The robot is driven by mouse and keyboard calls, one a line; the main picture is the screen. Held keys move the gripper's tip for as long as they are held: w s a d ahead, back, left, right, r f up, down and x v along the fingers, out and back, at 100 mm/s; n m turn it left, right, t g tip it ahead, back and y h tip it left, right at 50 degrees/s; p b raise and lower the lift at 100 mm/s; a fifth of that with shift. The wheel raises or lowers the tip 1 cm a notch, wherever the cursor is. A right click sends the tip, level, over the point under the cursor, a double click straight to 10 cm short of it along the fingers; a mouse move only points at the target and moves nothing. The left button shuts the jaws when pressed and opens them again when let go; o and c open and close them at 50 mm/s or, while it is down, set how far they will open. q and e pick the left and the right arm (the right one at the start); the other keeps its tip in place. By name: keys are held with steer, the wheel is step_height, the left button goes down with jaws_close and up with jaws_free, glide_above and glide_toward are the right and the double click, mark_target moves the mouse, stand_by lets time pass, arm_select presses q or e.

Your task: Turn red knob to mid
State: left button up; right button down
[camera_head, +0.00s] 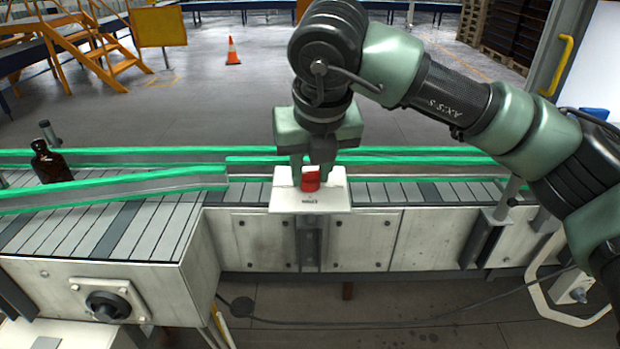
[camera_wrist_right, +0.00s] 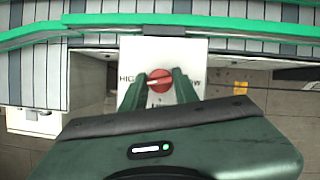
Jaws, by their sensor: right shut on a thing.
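The red knob (camera_head: 310,180) sits on a white panel (camera_head: 283,203) fixed at the conveyor's near side. In the right wrist view, the knob (camera_wrist_right: 160,86) is between the two green fingers of my right gripper (camera_wrist_right: 160,80), which is shut on it. The panel (camera_wrist_right: 138,52) shows "HIG" letters left of the knob and "OW" right of it; the rest of the lettering is hidden by the fingers. A pale mark on the knob runs roughly sideways, towards the "HIG" side. In the head view my right gripper (camera_head: 311,170) comes down from above onto the knob. My left gripper is out of view.
A brown bottle (camera_head: 47,163) stands on the conveyor at the left. Green guide rails (camera_head: 420,159) run along the belt. A black rotary switch (camera_head: 107,306) is on the front left housing. An orange cone (camera_head: 232,52) stands on the floor behind.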

steer(key=n+y+b, duration=0.1)
steer(key=n, duration=0.1)
steer(key=shift+d+f+n+b, duration=0.1)
steer(key=shift+n+b, duration=0.25)
steer(key=shift+n, duration=0.05)
steer(key=shift+n+g+y, duration=0.3)
steer(key=shift+n+y, duration=0.1)
steer(key=shift+n, duration=0.5)
steer(key=shift+w+n+g, duration=0.1)
steer(key=shift+n+g, duration=0.2)
steer(key=shift+n, duration=0.6)
steer(key=n, duration=0.2)
steer(key=n+g+y, duration=0.1)
steer(key=shift+d+r+n, duration=0.15)
steer(key=shift+r+n, duration=0.1)
steer(key=shift+n, duration=0.05)
steer(key=n+g+p, duration=0.1)
steer(key=n, duration=0.1)
steer(key=n+g+p, duration=0.1)
steer(key=n+p, duration=0.1)
steer(key=n, duration=0.1)
steer(key=shift+w+y, duration=0.2)
steer(key=shift+y, duration=0.2)
steer(key=shift+f+n, duration=0.1)
steer(key=shift+n, duration=0.2)
steer(key=c, duration=1.1)
jaws_free()
